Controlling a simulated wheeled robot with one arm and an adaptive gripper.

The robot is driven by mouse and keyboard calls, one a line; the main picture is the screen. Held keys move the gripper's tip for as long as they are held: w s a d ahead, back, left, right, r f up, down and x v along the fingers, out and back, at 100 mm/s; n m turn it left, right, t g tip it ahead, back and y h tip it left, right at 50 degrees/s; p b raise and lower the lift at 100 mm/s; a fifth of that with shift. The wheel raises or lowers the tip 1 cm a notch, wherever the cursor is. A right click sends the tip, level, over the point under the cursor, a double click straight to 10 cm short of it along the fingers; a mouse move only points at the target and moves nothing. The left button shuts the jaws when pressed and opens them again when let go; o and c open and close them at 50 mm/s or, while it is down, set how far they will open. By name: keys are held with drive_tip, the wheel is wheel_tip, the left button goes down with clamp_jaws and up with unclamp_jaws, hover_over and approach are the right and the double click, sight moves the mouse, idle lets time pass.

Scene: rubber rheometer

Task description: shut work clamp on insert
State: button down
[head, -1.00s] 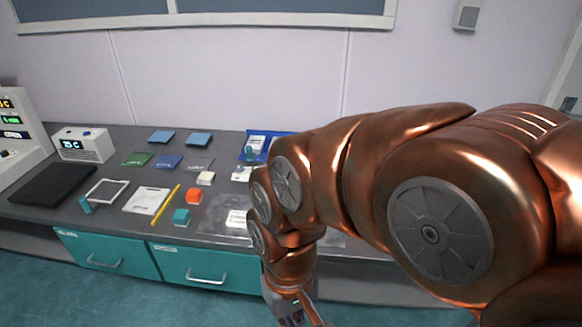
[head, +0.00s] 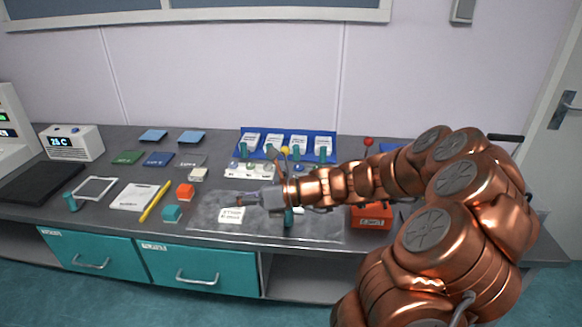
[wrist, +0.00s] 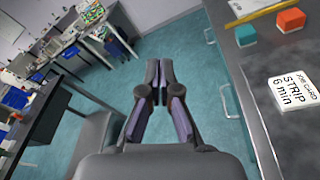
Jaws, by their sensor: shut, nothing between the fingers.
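My gripper (head: 232,199) is over the grey mat on the bench in the head view, pointing left. In the wrist view its two fingers (wrist: 159,68) are together at the tips with nothing between them. I cannot make out the work clamp or its insert for certain. A teal upright piece (head: 290,218) stands just under my wrist, partly hidden by it. A red-knobbed lever (head: 368,142) shows behind my arm, its base hidden.
A job card (head: 231,215) lies on the mat (head: 315,225); it also shows in the wrist view (wrist: 298,92). A teal block (head: 172,213), orange block (head: 185,191) and yellow pencil (head: 155,203) lie left. A blue rack (head: 268,136) stands behind. A red box (head: 371,217) sits right.

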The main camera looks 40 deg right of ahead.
drive_tip(key=d+f+m+t+h, duration=0.3)
drive_tip(key=d+m, duration=0.3)
drive_tip(key=d, duration=0.3)
drive_tip(key=w+d+f+m+t+h+b, duration=0.1)
drive_tip(key=d+f+m+t+h, duration=0.1)
drive_tip(key=d+m, duration=0.4)
drive_tip(key=w+d+f+m+t+h+b, duration=0.1)
drive_tip(key=d+f+m+t+h, duration=0.2)
drive_tip(key=d+m, duration=0.4)
drive_tip(key=d+t, duration=0.1)
drive_tip(key=d, duration=0.4)
drive_tip(key=shift+w+d+f+t+h, duration=0.15)
drive_tip(key=shift+d+f+t+h, duration=0.15)
drive_tip(key=shift+d+t, duration=0.1)
drive_tip(key=shift+a, duration=0.1)
drive_tip(key=w+r+p, duration=0.2)
drive_tip(key=w, duration=1.1)
drive_tip(key=shift+a+p, duration=0.35)
